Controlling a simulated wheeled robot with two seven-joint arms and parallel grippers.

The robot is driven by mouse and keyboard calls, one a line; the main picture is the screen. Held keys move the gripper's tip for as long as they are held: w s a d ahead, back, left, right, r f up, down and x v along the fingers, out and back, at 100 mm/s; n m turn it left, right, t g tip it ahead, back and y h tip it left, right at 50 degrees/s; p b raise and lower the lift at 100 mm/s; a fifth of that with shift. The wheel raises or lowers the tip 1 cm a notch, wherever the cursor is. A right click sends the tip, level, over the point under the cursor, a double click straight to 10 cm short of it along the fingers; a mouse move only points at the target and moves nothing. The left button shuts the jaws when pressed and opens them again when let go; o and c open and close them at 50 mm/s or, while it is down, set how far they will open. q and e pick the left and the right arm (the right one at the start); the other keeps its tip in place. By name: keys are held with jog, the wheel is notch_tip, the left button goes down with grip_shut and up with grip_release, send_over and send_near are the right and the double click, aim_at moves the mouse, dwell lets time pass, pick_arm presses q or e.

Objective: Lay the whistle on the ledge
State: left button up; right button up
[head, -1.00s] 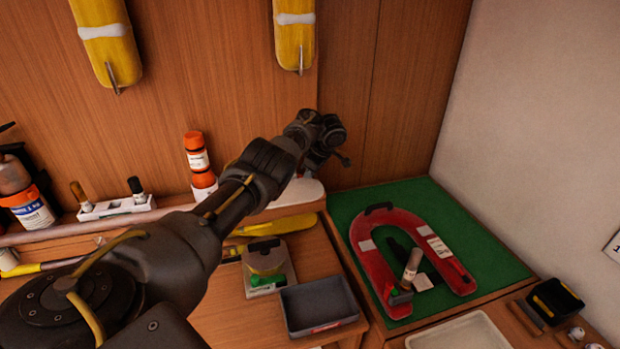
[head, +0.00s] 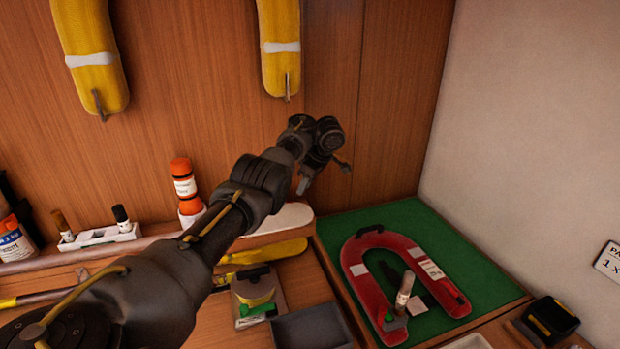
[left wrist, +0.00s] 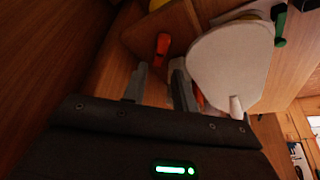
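The ledge (head: 95,252) runs along the foot of the wooden back wall in the head view. My left gripper (head: 303,186) points down over its right end, near a white rounded piece (head: 285,218). In the left wrist view my left gripper (left wrist: 158,80) has its two fingers apart with a gap between them. A small orange object (left wrist: 161,46), which looks like the whistle, shows just beyond the fingertips against a brown wooden surface. I cannot tell whether it touches the fingers. The whistle is not visible in the head view. My right gripper is not in view.
An orange bottle (head: 184,187) and a white holder (head: 100,236) stand on the ledge left of my arm. Yellow floats (head: 281,50) hang above. A red horseshoe buoy (head: 364,290) lies on a green mat (head: 400,215) at right. A grey tray (head: 312,330) sits below.

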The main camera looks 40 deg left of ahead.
pick_arm(q)
jog(key=shift+b+v, duration=0.5)
jog(key=shift+v, duration=1.8)
